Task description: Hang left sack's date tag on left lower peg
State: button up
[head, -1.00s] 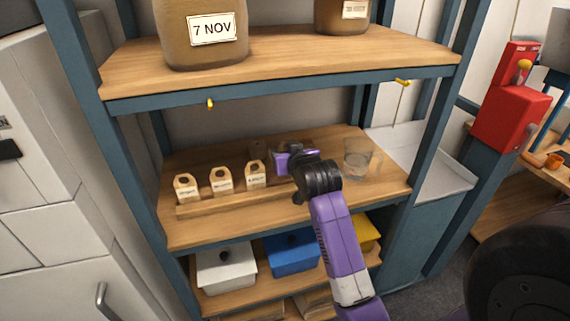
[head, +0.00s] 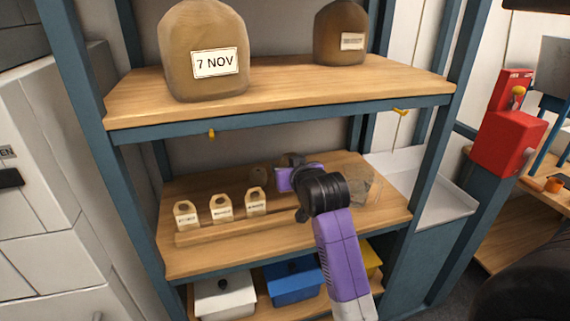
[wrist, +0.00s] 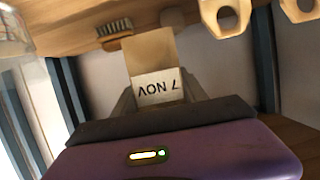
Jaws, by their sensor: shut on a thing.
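My gripper (head: 283,177) is over the middle shelf, below the upper shelf and right of the left lower peg (head: 211,134). In the wrist view it is shut on a pale wooden date tag (wrist: 152,80), whose white label reads "7 NOV" upside down. In the head view the tag is mostly hidden by the gripper. The left sack (head: 204,40), on the upper shelf, carries a matching "7 NOV" label. The left lower peg is small and yellow, at the upper shelf's front edge. Nothing visibly hangs on it.
Several tags stand in a wooden rack (head: 190,238) on the middle shelf, left of my gripper. A clear glass container (head: 362,187) is partly behind my arm. Another yellow peg (head: 401,112) is at the right. A second sack (head: 340,32) stands on the upper shelf.

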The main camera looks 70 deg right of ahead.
jog(key=s+a+p, duration=1)
jog(key=s+a, duration=0.5)
jog(key=a, duration=0.2)
jog(key=shift+a, duration=0.3)
dwell(1.4)
jog(key=shift+w, duration=0.1)
dwell(1.0)
